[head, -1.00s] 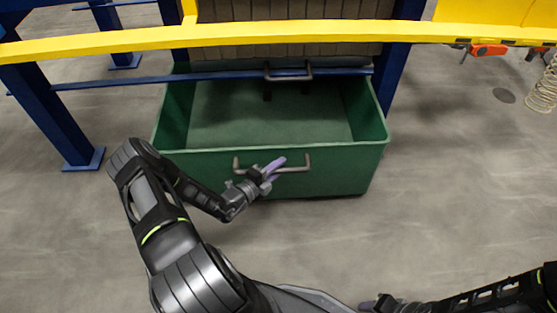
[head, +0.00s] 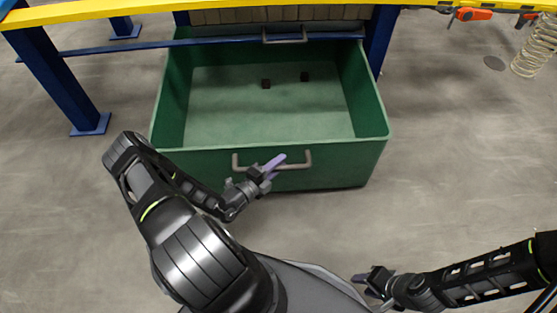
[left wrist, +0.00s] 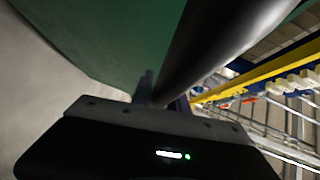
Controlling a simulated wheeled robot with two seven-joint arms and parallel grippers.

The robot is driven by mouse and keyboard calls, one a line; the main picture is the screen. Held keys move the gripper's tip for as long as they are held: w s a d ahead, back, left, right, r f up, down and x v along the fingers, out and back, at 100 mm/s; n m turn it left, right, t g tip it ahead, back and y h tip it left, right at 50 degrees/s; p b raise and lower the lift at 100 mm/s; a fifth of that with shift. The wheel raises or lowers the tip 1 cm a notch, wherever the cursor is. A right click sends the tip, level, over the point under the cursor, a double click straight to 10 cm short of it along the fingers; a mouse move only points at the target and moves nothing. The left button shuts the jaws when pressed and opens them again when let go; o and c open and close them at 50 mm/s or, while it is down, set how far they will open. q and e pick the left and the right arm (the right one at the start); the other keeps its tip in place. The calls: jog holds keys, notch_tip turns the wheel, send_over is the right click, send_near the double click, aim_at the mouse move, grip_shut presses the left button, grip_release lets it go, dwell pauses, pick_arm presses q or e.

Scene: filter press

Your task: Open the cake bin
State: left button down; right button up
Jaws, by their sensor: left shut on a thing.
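The cake bin (head: 330,170) is a green open-topped bin, pulled well out from under the press frame. Its inside is visible, with two small dark blocks on the floor of it. A grey bar handle (head: 300,164) runs across its front wall. My left gripper (head: 273,165) is shut on this handle near its middle. In the left wrist view the handle (left wrist: 210,45) shows as a dark bar against the fingers, with the green bin wall (left wrist: 110,35) beside it. My right gripper (head: 372,283) is at the lower right, away from the bin; its jaws are too small to judge.
A yellow beam (head: 90,12) and a blue crossbar (head: 130,48) of the press cross above the bin's back. A blue leg (head: 60,75) stands at left. A second handle (head: 285,38) shows at the back. The grey floor (head: 450,170) is clear at right.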

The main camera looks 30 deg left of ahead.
pick_arm(q)
jog(key=c, duration=1.3)
grip_release()
jog(key=s+a+r+p, duration=0.1)
jog(key=s, duration=0.6)
jog(key=shift+s, duration=0.35)
